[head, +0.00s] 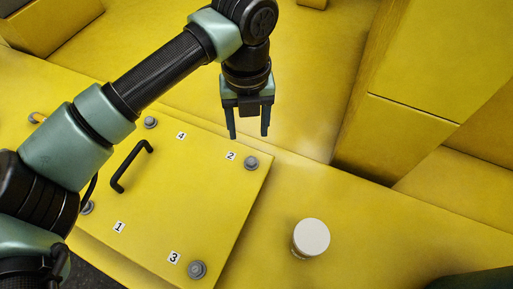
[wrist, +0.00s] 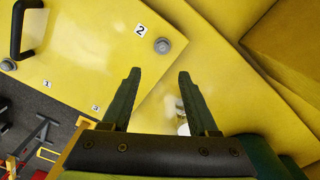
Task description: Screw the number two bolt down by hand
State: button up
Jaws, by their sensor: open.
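The number two bolt (head: 251,163) is a grey bolt at the far right corner of the yellow panel (head: 190,215), beside the "2" label (head: 230,155). It also shows in the wrist view (wrist: 162,45), ahead of the fingers and near the panel's corner. My gripper (head: 249,136) is open and empty. In the head view it hangs fingers down, just above and beyond the number two bolt in the picture. In the wrist view my gripper (wrist: 157,75) shows both fingers apart with nothing between them. How far the fingertips are above the bolt I cannot tell.
Other grey bolts sit at the panel's corners, by label 3 (head: 197,269), by label 4 (head: 151,122) and by label 1 (head: 87,208). A black handle (head: 131,166) stands up from the panel. A white-lidded container (head: 311,238) stands right of it. Yellow walls (head: 440,70) rise at right.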

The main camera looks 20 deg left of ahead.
aim_at(251, 162)
notch_tip(251, 162, down, 12)
jog(key=p, duration=0.2)
jog(key=shift+d+p, duration=0.15)
jog(key=shift+p, duration=0.2)
grip_shut()
